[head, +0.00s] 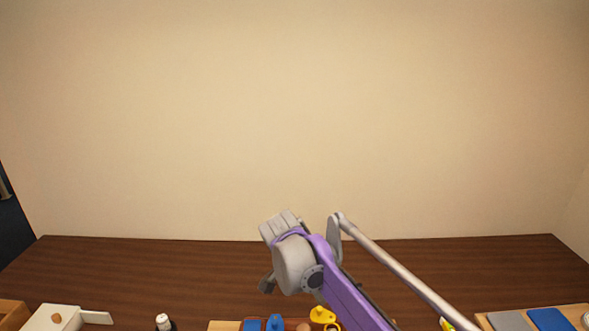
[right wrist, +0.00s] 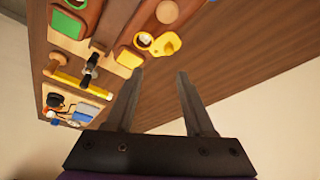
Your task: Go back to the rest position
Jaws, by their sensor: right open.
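My right gripper (right wrist: 160,75) is open in the right wrist view, with its two dark fingers apart and nothing between them. In the head view my purple and grey right arm reaches up from the bottom over the middle of the table. Its fingers are hard to make out there. My left gripper is in neither view.
The dark wooden table (head: 150,265) is clear toward the back wall. Along its near edge stand a white box (head: 52,317), a small bottle (head: 164,322), a blue piece (head: 275,322), a yellow piece (head: 322,315) and a blue pad (head: 548,319). The nearer surface is cut off.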

